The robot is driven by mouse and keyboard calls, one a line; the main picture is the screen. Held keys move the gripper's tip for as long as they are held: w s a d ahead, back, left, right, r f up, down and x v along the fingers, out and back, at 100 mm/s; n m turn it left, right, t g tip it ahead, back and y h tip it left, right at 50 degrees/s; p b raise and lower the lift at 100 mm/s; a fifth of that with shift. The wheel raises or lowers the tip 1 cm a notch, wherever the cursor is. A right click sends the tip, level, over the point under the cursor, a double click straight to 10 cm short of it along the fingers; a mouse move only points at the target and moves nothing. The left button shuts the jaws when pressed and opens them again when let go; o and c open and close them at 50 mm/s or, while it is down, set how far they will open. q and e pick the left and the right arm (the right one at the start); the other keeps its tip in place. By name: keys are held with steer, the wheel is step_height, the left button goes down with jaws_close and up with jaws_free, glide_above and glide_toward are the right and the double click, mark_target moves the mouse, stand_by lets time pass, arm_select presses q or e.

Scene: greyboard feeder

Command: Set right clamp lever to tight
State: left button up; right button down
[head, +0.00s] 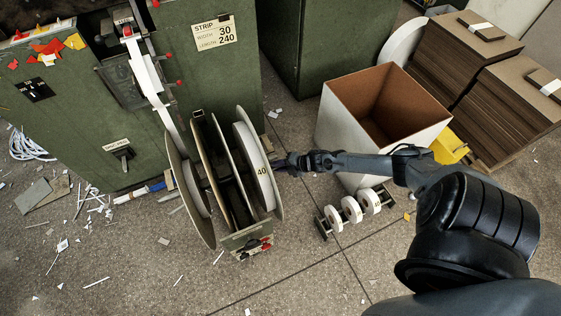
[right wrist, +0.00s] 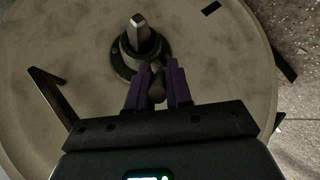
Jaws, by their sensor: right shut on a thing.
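The hub (right wrist: 140,45) is a dark round collar with a square-ended metal shaft, set in the middle of a large pale disc (right wrist: 75,50). The fingers hide part of the lever, so its exact angle cannot be told. My left gripper is not in view.
A second reel (head: 190,185) stands left of the first, with a stand (head: 247,237) below. A green strip machine (head: 205,75) is behind. An open box (head: 340,125) and small white rolls (head: 352,209) are close to my right arm. Paper scraps litter the floor.

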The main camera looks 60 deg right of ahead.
steer(key=shift+w+a+r+g+h+p, duration=0.15)
steer(key=shift+r+g+h+p, duration=0.25)
steer(key=shift+p, duration=0.45)
steer(key=shift+n, duration=0.3)
steer(key=shift+f, duration=0.1)
steer(key=c, duration=1.1)
jaws_free()
